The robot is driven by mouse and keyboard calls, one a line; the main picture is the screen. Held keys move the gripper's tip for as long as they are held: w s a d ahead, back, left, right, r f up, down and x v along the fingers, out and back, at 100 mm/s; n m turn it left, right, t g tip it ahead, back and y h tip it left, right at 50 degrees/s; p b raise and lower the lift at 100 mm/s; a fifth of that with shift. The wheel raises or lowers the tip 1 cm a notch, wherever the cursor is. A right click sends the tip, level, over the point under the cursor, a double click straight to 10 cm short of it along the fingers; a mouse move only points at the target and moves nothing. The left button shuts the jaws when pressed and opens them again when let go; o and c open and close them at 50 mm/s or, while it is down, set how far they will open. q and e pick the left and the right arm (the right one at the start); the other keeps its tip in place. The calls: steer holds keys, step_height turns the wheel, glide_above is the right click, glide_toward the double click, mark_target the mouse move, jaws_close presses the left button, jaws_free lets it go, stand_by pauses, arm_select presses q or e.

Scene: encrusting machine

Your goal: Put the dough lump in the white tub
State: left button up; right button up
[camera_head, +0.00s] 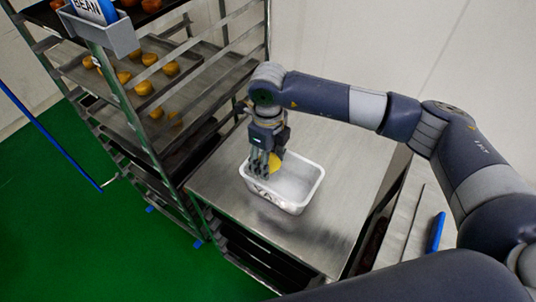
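The white tub (312,185) stands on the steel table, open at the top. My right gripper (266,167) points down over the left part of the tub. My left gripper is not in view.
A steel rack (100,90) with trays of several round yellow pieces (144,88) stands to the left of the table (345,160). A grey holder with a blue label (117,37) hangs on the rack. The table is bare around the tub.

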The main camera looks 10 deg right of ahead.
steer(key=shift+f+b, duration=0.7)
steer(key=shift+b, duration=0.1)
steer(key=o, duration=0.8)
steer(key=shift+o, duration=0.2)
